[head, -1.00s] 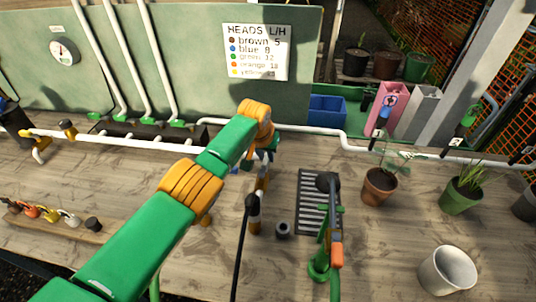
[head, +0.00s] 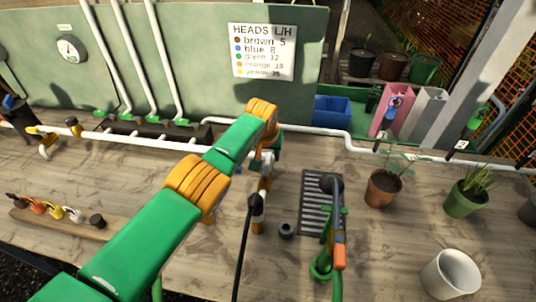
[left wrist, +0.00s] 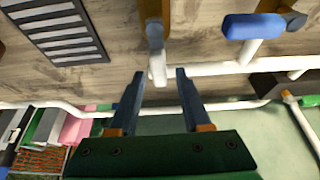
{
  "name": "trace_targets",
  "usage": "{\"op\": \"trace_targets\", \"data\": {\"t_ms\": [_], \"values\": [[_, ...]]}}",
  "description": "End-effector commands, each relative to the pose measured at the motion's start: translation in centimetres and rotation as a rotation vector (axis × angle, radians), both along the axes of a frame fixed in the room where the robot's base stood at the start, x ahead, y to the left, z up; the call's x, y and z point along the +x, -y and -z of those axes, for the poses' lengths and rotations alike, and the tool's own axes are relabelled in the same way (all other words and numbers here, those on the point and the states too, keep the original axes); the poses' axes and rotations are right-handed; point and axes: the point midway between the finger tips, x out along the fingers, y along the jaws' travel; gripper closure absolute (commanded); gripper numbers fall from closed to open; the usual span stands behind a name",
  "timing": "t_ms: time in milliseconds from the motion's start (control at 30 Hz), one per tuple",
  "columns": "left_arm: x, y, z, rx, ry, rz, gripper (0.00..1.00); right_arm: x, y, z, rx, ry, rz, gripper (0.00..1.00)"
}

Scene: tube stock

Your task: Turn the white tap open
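In the head view, part of the tap (head: 264,183) shows just under my left gripper (head: 264,160), and the arm hides the rest. In the left wrist view my left gripper (left wrist: 159,76) is open, with its two dark fingertips on either side of the pale lever and gaps on both sides. It does not grip the lever. My right gripper is not in view.
A blue-handled tap (left wrist: 254,26) is beside it on the white pipe (head: 315,131). A black hose (head: 243,250) hangs from the white tap's outlet. A grate (head: 314,200), a green-and-orange spray wand (head: 338,250) and plant pots (head: 382,190) stand to the right.

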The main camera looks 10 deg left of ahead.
Motion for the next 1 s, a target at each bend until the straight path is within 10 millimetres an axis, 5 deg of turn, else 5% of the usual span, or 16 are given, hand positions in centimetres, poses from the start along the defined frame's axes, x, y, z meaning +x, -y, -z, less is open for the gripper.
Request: {"op": "trace_targets", "data": {"t_ms": [333, 567, 1000], "values": [[-0.1, 0.0, -0.3, -0.001, -0.003, 0.001, 0.47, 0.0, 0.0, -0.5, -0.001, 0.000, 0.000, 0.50], [-1.1, 0.0, -3.4, -0.001, -0.005, 0.001, 0.47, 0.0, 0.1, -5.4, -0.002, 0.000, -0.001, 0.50], [-2.8, 0.1, -6.4, 0.001, -0.003, 0.000, 0.47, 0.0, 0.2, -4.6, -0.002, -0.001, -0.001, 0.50]]}}
